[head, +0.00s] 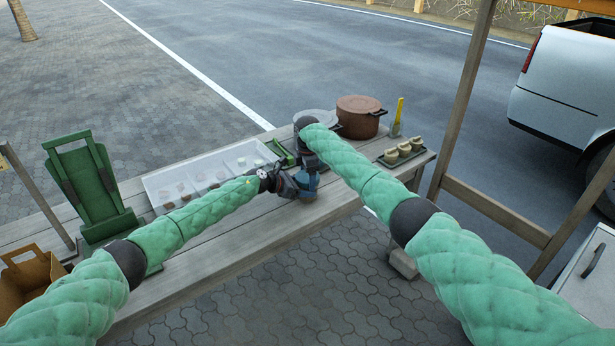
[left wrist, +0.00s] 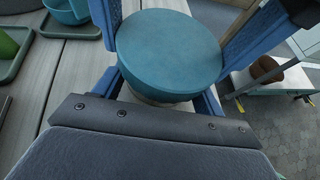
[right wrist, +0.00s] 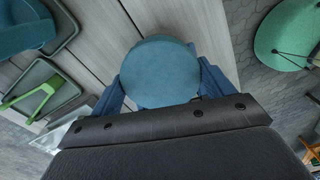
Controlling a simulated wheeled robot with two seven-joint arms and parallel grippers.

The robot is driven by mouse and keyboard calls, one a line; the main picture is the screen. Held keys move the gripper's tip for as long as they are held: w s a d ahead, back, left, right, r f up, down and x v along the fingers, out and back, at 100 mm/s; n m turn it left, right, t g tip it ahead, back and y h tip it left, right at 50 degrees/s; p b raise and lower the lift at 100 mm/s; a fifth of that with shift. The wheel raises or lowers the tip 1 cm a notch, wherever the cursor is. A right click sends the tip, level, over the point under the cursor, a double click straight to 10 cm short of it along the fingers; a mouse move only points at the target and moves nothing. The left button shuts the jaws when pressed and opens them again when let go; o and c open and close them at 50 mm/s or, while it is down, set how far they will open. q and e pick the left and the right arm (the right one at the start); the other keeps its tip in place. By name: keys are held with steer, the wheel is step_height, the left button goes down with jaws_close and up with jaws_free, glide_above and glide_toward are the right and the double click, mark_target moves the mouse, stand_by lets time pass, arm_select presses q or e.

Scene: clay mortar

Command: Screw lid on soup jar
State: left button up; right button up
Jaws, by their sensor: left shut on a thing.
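The round teal lid (left wrist: 168,48) lies flat over the top of the soup jar, whose pale side (left wrist: 150,97) shows just beneath it in the left wrist view. From there I cannot tell how tightly it sits. The lid also fills the middle of the right wrist view (right wrist: 161,72). My left gripper (head: 285,184) is shut on the jar at the table's front edge. My right gripper (head: 307,180) comes down from above, with its blue fingers on either side of the lid. Whether they press on it is unclear. The grippers hide most of the jar in the head view.
A white compartment tray (head: 160,205) lies left of the grippers, with a green stand (head: 83,185) and brown basket (head: 28,277) further left. A brown pot (head: 359,117), a tray of small cups (head: 404,152) and a yellow-handled brush (head: 398,115) stand to the right. Bare planks lie at the front.

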steer(key=o, duration=0.4)
steer(key=shift+c, duration=0.2)
steer(key=shift+r, duration=2.25)
steer(key=shift+f, duration=0.1)
steer(key=shift+c, duration=0.3)
